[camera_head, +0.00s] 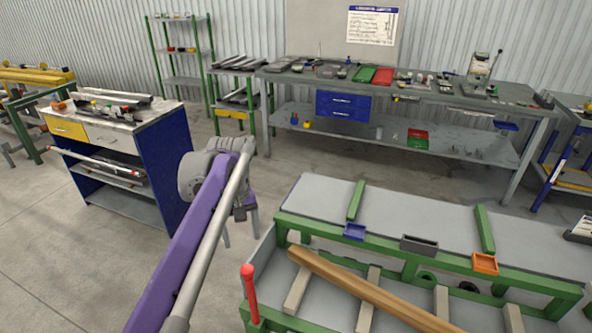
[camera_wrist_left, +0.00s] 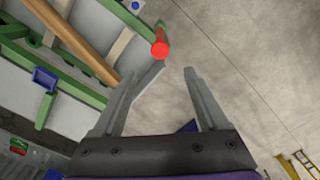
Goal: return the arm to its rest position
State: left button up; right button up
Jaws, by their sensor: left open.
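My left arm (camera_head: 190,245) comes in from the bottom left of the head view, purple with a grey tube along it, and reaches up beside the left end of the runout table. Its gripper (camera_head: 241,210) is small and partly hidden behind the wrist in that view. In the left wrist view the two grey fingers of the left gripper (camera_wrist_left: 164,78) stand apart with nothing between them, over bare floor. My right gripper is in neither view.
The runout table's green frame (camera_head: 400,265) is close on the right, with a wooden beam (camera_head: 370,291) lying in it. A red-capped post (camera_head: 250,290) stands at its near left corner, also visible in the wrist view (camera_wrist_left: 160,45). A blue cabinet (camera_head: 160,165) stands left; floor between is clear.

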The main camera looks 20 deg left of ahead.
pick_arm(q)
jog(key=s+d+f+m+t, duration=0.2)
jog(key=s+d+f+m, duration=0.2)
jog(key=s+f, duration=0.3)
jog(key=s+d+f+m+t, duration=0.3)
jog(key=s+d+f, duration=0.3)
jog(key=s, duration=0.7)
jog(key=shift+s+d+f+m, duration=0.3)
jog(key=shift+s+f+m, duration=0.05)
jog(key=shift+f+m, duration=0.25)
dwell(0.6)
